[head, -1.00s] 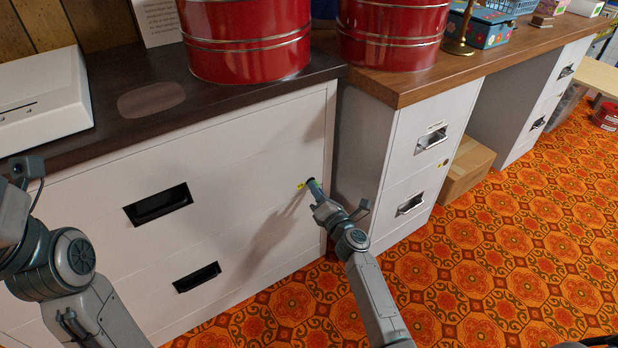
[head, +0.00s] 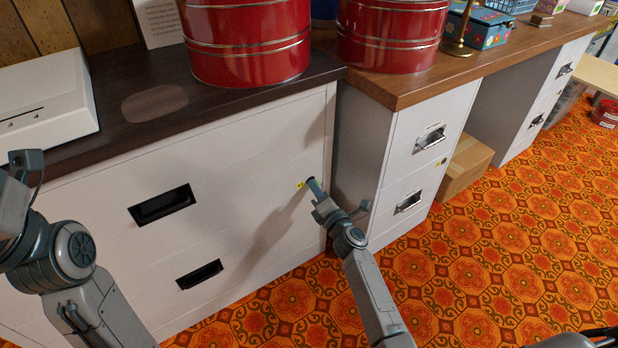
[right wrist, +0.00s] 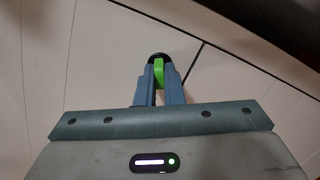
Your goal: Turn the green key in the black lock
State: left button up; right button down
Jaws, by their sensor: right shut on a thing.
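The green key (right wrist: 159,70) sits in the black lock (right wrist: 158,57) on the front of the white cabinet, near its right edge. In the right wrist view my right gripper (right wrist: 158,80) is shut on the key, one finger on each side. In the head view the right gripper (head: 317,191) reaches the black lock (head: 310,181), and the key is mostly hidden there. How far the key is turned is hard to tell. My left arm is at the left of the head view; its fingertips are out of view.
The white cabinet (head: 100,215) has two black recessed handles and a small yellow tag (head: 300,185) by the lock. A second cabinet (head: 425,140) stands to the right. Red tins (head: 245,40) stand on top.

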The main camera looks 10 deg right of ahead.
jog(key=m+p, duration=0.2)
jog(key=shift+w+r+m, duration=0.1)
jog(key=shift+r+m, duration=0.15)
jog(key=shift+m, duration=0.05)
dwell(0.3)
jog(key=shift+r+m+g+p, duration=0.1)
jog(key=shift+m+g+p, duration=0.3)
jog(key=shift+m+p, duration=1.2)
